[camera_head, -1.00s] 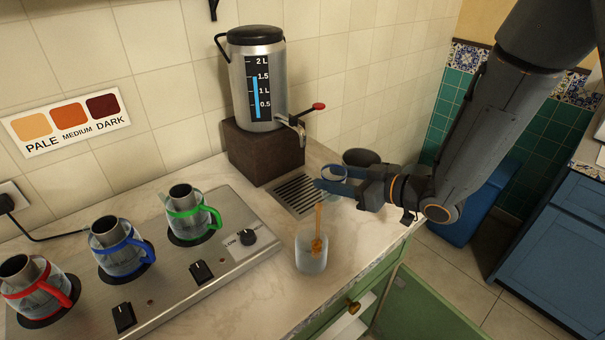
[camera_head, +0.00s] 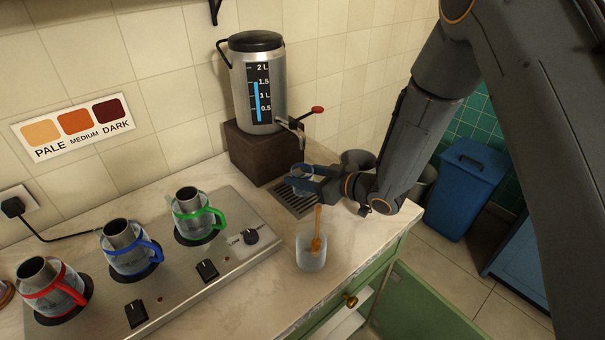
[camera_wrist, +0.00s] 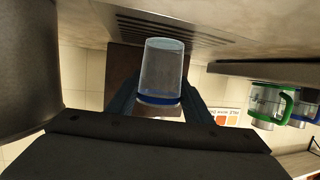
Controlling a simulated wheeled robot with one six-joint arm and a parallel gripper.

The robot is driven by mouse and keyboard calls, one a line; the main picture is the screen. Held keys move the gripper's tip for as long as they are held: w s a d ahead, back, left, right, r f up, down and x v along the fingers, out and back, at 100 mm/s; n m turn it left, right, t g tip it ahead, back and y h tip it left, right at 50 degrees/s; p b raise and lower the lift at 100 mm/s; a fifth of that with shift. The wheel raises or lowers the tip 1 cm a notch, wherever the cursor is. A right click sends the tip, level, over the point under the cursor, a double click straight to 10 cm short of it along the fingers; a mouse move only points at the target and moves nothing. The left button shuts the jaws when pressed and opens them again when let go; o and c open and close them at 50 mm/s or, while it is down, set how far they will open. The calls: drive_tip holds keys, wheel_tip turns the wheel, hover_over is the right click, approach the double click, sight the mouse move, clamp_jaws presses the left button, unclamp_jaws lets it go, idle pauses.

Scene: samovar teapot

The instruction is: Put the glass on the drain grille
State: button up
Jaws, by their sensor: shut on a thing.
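My gripper (camera_head: 304,182) is shut on a clear glass (camera_head: 299,170), with its dark blue fingers around it. The glass is over the drain grille (camera_head: 289,203), in front of the samovar's tap (camera_head: 294,124). The wrist view, which looks upside down, shows the glass (camera_wrist: 164,68) between the fingers, with one end close to the slotted grille (camera_wrist: 180,28). The glass looks empty. I cannot tell whether it touches the grille. The fingers hide part of the glass and part of the grille.
The samovar (camera_head: 257,85) stands on a brown block (camera_head: 262,155) behind the grille. A frosted jar (camera_head: 311,252) with a wooden dipper stands in front. Red, blue and green teapots (camera_head: 198,214) sit on the stove plate at left. A blue bin (camera_head: 466,190) stands at right.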

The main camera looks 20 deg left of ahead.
drive_tip(key=shift+f, duration=0.15)
drive_tip(key=o, duration=1.1)
drive_tip(key=shift+r, duration=0.25)
drive_tip(key=b+v, duration=0.2)
drive_tip(key=v, duration=1)
drive_tip(key=shift+b, duration=0.35)
